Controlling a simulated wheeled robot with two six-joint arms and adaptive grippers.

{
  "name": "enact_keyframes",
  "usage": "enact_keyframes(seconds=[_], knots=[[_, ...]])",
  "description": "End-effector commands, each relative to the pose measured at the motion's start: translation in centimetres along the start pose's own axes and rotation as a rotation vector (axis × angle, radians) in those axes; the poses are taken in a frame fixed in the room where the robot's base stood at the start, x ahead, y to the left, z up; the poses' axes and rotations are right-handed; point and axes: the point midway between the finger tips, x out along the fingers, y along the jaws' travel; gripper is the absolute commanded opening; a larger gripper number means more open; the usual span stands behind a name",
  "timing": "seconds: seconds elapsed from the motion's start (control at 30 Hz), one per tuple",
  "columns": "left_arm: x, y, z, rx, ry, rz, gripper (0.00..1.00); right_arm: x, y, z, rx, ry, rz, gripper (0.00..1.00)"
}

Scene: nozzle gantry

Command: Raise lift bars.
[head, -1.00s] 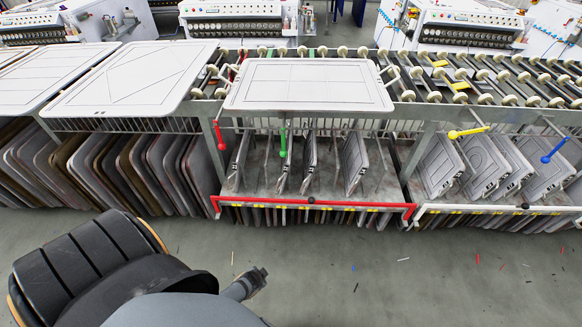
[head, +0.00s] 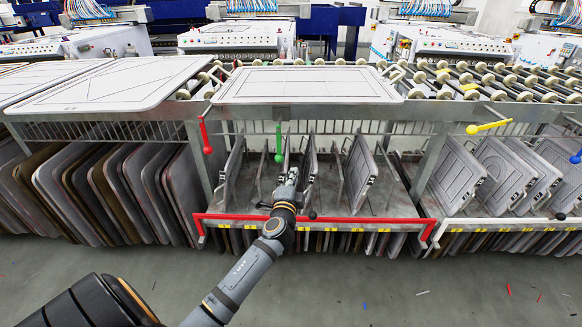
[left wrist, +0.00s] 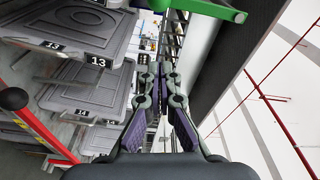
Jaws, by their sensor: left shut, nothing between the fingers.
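A red bar (head: 350,219) runs along the front of the middle rack bay, low down. It also shows at the left of the left wrist view (left wrist: 32,122). A white bar (head: 500,224) fronts the bay to its right. My left gripper (head: 289,172) is shut and empty. It reaches over the red bar, among the upright panels and below the green-knobbed lever (head: 279,156). In the left wrist view its fingers (left wrist: 163,70) meet below a green part (left wrist: 195,8) at the top edge. My right gripper is not in view.
Grey panels (head: 358,175) stand upright in the bay, close to the left gripper. A flat panel (head: 305,84) lies on top. Levers with red (head: 207,149), yellow (head: 472,129) and blue (head: 575,158) knobs hang nearby. The floor in front is mostly clear.

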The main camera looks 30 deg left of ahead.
Motion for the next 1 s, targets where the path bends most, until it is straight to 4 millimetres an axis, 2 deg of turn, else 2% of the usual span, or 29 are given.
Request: enact_keyframes(seconds=[0.17, 0.37, 0.5, 0.7, 1.0], knots=[[2.9, -0.1, 0.0, 0.0, 0.0, -0.003, 0.0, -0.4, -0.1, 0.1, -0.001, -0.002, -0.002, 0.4], [7.3, 0.0, 0.0, -0.001, -0.001, -0.002, 0.0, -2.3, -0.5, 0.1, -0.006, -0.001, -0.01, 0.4], [9.9, 0.1, 0.3, 0.001, -0.002, 0.0, 0.0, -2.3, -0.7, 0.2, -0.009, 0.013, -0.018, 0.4], [8.6, 0.1, 3.0, 0.004, 0.0, 0.0, 0.0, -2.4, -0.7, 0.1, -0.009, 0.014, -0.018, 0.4], [8.3, 0.0, 3.8, -0.001, 0.001, 0.001, 0.0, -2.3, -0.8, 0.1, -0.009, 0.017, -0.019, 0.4]])
